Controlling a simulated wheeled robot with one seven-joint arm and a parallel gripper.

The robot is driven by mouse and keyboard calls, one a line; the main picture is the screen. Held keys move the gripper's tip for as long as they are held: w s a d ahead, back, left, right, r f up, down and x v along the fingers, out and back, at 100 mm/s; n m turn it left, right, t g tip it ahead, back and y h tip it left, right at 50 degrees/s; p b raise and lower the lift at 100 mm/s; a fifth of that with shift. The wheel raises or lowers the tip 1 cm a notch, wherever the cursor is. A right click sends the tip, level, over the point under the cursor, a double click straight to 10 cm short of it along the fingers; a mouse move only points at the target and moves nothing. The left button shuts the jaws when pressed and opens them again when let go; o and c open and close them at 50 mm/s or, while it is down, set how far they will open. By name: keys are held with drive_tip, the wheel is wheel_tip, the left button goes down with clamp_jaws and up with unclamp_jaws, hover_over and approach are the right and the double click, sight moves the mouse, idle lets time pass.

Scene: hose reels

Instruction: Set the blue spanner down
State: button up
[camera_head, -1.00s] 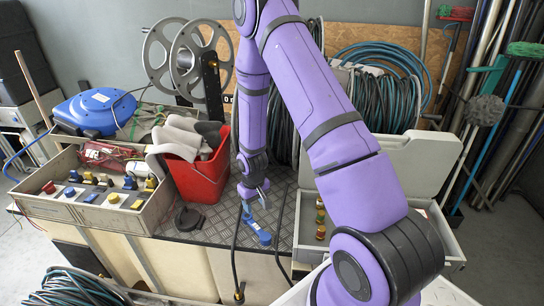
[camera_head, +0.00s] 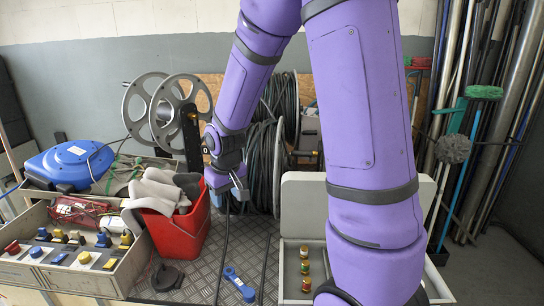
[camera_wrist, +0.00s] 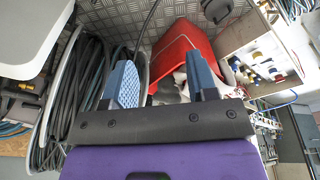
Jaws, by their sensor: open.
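The blue spanner (camera_head: 239,284) lies flat on the grey checkered metal top (camera_head: 206,280), in front of and to the right of the red bucket. It is apart from my gripper. My gripper (camera_head: 228,195) is open and empty, raised above the metal top near the right rim of the red bucket (camera_head: 183,235). In the wrist view my gripper (camera_wrist: 160,78) shows its two blue fingers spread, with nothing between them but background. I do not make out the spanner in the wrist view.
A grey box of coloured switches (camera_head: 85,262) stands left, a dark round piece (camera_head: 166,277) lies by the bucket. Black cables (camera_head: 223,250) run left and right of the spanner. An open case with knobs (camera_head: 290,265) is at right. Hose reels (camera_head: 180,110) stand behind.

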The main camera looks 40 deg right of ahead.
drive_tip(key=s+a+r+t, duration=0.1)
drive_tip(key=s+a+r, duration=0.1)
drive_tip(key=s+r, duration=0.8)
drive_tip(key=s+a+r+t, duration=0.2)
drive_tip(key=s+r, duration=0.8)
drive_tip(key=s, duration=0.2)
drive_tip(key=shift+s+a+y, duration=0.2)
drive_tip(key=shift+s+y, duration=0.1)
drive_tip(key=shift+s, duration=0.1)
